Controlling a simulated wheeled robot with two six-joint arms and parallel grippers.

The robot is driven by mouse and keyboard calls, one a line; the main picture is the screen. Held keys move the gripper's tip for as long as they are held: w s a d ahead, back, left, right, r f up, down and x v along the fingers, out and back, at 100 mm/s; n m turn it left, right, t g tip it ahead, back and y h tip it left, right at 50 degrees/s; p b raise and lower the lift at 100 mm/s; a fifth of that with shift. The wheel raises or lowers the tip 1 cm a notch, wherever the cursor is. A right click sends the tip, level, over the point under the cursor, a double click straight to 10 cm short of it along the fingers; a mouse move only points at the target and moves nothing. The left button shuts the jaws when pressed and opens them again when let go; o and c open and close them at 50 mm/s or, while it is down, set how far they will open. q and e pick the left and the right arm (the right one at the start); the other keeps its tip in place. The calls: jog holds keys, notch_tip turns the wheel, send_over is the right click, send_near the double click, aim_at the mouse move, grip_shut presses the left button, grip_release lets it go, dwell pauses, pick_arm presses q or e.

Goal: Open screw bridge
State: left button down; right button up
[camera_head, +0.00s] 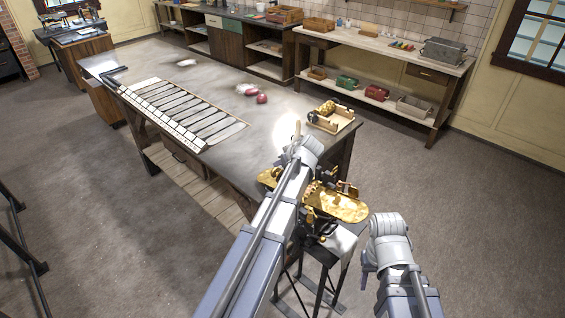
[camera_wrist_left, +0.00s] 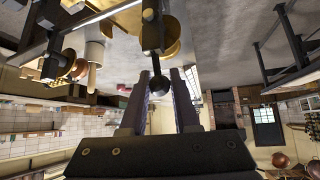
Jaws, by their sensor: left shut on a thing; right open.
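The drop roller, with gold-coloured plates (camera_head: 340,204), stands on a dark metal stand in the head view, partly hidden behind my left arm. The screw bridge cannot be told apart from its other parts. In the left wrist view, a black ball knob (camera_wrist_left: 160,85) on a dark rod hangs below a brass round part (camera_wrist_left: 171,38). My left gripper (camera_wrist_left: 161,92) is shut on this knob. In the head view its fingers are hidden by the arm. My right gripper (camera_head: 366,264) is open to the right of the machine, mostly hidden by its own wrist, apart from the gold plates.
A long workbench (camera_head: 215,75) stands behind the machine, with a tray of flat strips (camera_head: 185,110), reddish round items (camera_head: 262,98) and a wooden tray (camera_head: 332,118). A side bench (camera_head: 400,48) lines the back wall. The floor to the right is clear.

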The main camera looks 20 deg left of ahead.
pick_arm(q)
jog(key=shift+s+a, duration=0.2)
dwell(0.6)
jog(key=c, duration=0.7)
grip_release()
jog(key=shift+a, duration=0.1)
jog(key=shift+w, duration=0.1)
jog(key=shift+p+v, duration=0.65)
jog(key=shift+v, duration=0.1)
jog(key=p+v, duration=0.4)
jog(key=v, duration=0.2)
jog(key=shift+d, duration=0.2)
